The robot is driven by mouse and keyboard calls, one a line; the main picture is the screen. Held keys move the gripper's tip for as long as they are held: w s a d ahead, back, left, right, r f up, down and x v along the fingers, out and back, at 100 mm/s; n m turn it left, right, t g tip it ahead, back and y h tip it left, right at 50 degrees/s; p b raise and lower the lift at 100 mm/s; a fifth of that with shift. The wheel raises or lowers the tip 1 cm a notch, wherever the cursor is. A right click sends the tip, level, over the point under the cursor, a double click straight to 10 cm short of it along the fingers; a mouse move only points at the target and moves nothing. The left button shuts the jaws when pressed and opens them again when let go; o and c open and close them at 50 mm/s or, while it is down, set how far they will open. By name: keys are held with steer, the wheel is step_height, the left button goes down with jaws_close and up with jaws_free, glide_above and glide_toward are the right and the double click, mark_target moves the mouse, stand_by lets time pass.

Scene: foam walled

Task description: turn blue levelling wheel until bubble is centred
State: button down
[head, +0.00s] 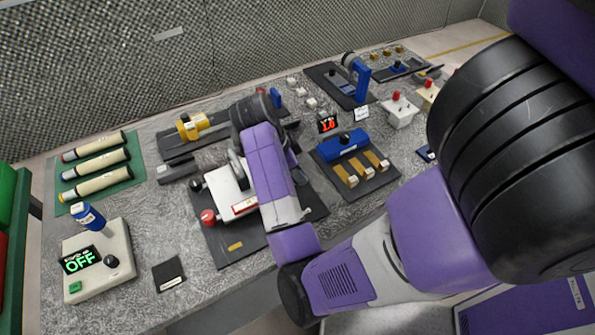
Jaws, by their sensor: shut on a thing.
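The levelling stand is a white plate (226,190) on a dark base (222,246). A red wheel (208,216) is at its front left and a black one (195,186) at its back left. A white strip with red marking (244,206) lies along its front edge; I cannot make out a bubble. My gripper (238,172) points down at the plate's back right, largely hidden by my purple forearm. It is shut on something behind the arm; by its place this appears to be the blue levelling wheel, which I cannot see.
A control box reading OFF (97,262) stands front left, with a green tray of tubes (100,170) behind it. A yellow fixture (192,126) is behind the stand. A blue-handled slotted panel (350,160) is close on the right. Bare table shows at front centre.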

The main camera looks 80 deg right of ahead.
steer(key=n+h, duration=0.1)
steer(key=n, duration=0.2)
steer(key=shift+s+t+b, duration=0.1)
steer(key=shift+t+b, duration=0.2)
steer(key=shift+t, duration=0.1)
steer(key=n+t+h, duration=0.1)
steer(key=n, duration=0.3)
steer(key=shift+s, duration=0.1)
steer(key=n+t, duration=0.1)
steer(key=n, duration=0.2)
steer(key=shift+a+n+t+p, duration=0.1)
steer(key=shift+n+t+p, duration=0.7)
steer(key=shift+n+p, duration=0.15)
steer(key=shift+n, duration=0.55)
steer(key=c, duration=1.1)
jaws_free()
steer(key=shift+o, duration=0.2)
